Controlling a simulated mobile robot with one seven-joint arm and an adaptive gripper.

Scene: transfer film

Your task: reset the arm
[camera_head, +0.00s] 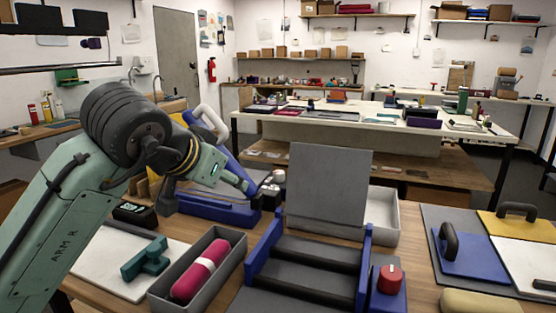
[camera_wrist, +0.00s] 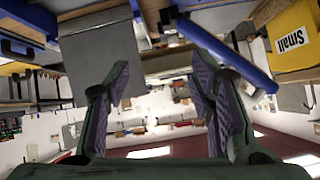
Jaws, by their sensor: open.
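My arm, pale green with a dark ribbed joint, rises at the left of the head view and bends over the table. Its gripper end is hard to make out there against a blue lever. In the wrist view my gripper (camera_wrist: 160,85) has two fingers with purple inner pads spread wide apart. Nothing is between the fingers; only the far room shows through the gap.
A magenta roll (camera_head: 200,269) with a pale band lies in a grey tray (camera_head: 237,258). A blue-sided roller frame (camera_head: 262,249) stands at centre below an upright grey panel (camera_head: 328,187). A red knob (camera_head: 390,278) and handled blue plate (camera_head: 470,255) sit at right.

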